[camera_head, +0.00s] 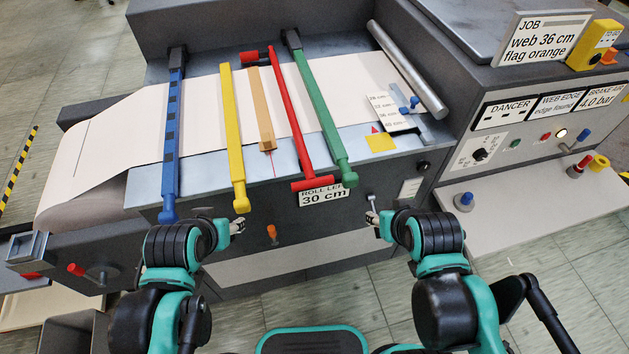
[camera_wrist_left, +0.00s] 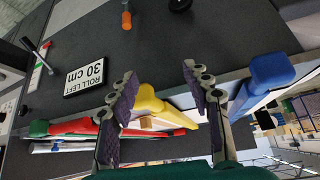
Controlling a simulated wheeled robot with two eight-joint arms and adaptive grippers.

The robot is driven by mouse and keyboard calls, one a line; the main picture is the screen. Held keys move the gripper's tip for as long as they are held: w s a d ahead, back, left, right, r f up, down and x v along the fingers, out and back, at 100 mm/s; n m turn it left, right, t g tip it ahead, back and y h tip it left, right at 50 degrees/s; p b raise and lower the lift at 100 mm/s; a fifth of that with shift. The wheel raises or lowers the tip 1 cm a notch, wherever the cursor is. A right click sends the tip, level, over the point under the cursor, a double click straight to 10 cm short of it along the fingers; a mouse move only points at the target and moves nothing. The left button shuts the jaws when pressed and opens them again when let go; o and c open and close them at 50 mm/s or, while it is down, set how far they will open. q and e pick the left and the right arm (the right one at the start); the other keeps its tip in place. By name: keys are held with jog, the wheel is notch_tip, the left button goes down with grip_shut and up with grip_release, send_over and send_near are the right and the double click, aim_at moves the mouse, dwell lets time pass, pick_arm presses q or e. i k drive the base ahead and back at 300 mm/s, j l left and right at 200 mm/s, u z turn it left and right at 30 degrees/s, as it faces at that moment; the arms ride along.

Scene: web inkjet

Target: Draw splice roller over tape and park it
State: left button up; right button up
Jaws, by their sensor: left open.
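A red bar (camera_head: 288,115) with a crosspiece at its near end and a short red-and-black head at its far end lies across the pale web (camera_head: 130,115). It may be the splice roller; I cannot be sure. A tan strip (camera_head: 260,105), possibly the tape, lies left of it. A yellow bar (camera_head: 233,140) lies further left, and its knobbed end (camera_wrist_left: 148,101) shows between my left fingers in the left wrist view. My left gripper (camera_head: 238,226) is open and empty, just below that knob; it also shows in the wrist view (camera_wrist_left: 160,78). My right gripper (camera_head: 372,217) is beside the machine front, its opening unclear.
A blue bar (camera_head: 172,130) lies at the left and a green bar (camera_head: 320,110) right of the red one. A metal roller (camera_head: 408,70) and a yellow square (camera_head: 381,143) are further right. An orange knob (camera_head: 272,232) protrudes from the front, near a "30 cm" sign (camera_head: 325,196).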

aim_at(312, 182)
jog(key=k+j+z, duration=0.1)
jog(key=k+z, duration=0.45)
jog(key=z, duration=0.2)
